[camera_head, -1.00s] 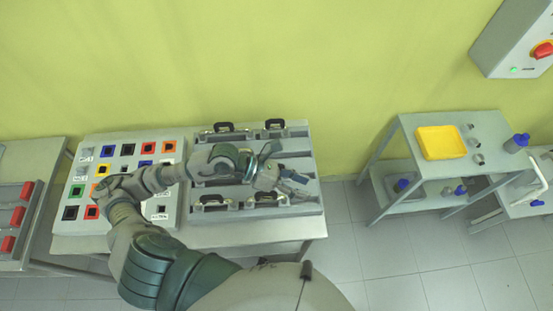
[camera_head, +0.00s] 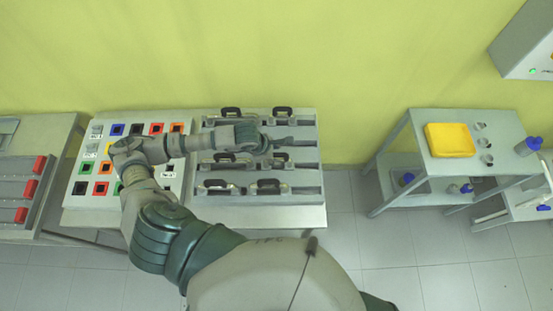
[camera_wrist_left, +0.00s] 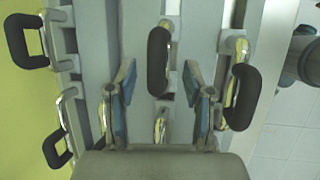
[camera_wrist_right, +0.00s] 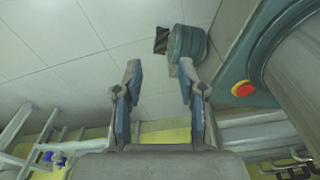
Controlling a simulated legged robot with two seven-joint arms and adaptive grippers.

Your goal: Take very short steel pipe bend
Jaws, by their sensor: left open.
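Several steel pipe bends with black handles lie in the grooves of a grey rack (camera_head: 311,195); I cannot tell for certain which is the very short one. They include a front right bend (camera_head: 268,187), a front left bend (camera_head: 215,188) and a back left bend (camera_head: 231,113). My left gripper (camera_head: 288,147) is over the rack's right half, open and empty. In the left wrist view, a handled bend (camera_wrist_left: 158,62) shows between the spread fingers (camera_wrist_left: 157,80), and another bend (camera_wrist_left: 238,97) is right of them. My right gripper (camera_wrist_right: 160,72) is open and empty, away from the rack.
A panel of coloured square sockets (camera_head: 98,188) is left of the rack, partly behind my left arm. A table with red blocks (camera_head: 22,215) is at far left. A shelf table with a yellow tray (camera_head: 450,140) and blue-capped bottles is right, beyond open floor.

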